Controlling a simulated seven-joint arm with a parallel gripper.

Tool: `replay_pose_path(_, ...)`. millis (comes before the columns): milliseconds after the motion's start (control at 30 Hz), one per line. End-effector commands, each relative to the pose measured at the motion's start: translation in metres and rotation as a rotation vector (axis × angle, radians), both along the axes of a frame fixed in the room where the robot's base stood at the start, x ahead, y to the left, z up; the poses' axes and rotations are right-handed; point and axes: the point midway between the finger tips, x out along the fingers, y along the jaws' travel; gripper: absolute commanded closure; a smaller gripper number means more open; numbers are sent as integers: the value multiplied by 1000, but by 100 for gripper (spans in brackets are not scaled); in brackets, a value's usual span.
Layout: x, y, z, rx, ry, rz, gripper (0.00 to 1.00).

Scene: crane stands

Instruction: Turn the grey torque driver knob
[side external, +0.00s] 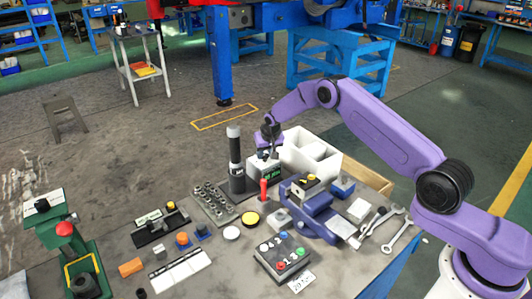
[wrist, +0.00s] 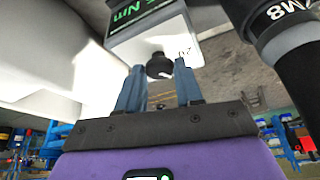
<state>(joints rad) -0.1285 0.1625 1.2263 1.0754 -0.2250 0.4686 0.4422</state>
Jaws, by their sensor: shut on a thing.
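The torque driver's white box (side external: 264,168) with a green lit display stands at the back of the bench. The wrist view shows the box (wrist: 183,47) close up, with "Nm" on its display. Its dark grey round knob (wrist: 159,66) sits between the two blue-grey fingers of my gripper (wrist: 159,72). The gripper is shut on the knob, with one finger on each side. In the side view my gripper (side external: 268,151) is above the box, and the knob is hidden there. How far the knob is turned cannot be told.
A tall black cylinder (side external: 236,165) stands just left of the box; it shows at upper right in the wrist view (wrist: 285,30). A white divided bin (side external: 318,152) is close on the right. A red-handled tool (side external: 263,190), socket tray (side external: 213,204) and blue vise (side external: 316,222) are in front.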

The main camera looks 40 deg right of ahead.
Motion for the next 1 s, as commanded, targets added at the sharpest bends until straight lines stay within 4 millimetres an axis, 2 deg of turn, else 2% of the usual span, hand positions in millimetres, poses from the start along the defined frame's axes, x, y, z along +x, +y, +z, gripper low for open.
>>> replay_pose_path(600,3,5,-1,0,0,-568,95)
replay_pose_path(1000,4,6,-1,2,1,-782,95)
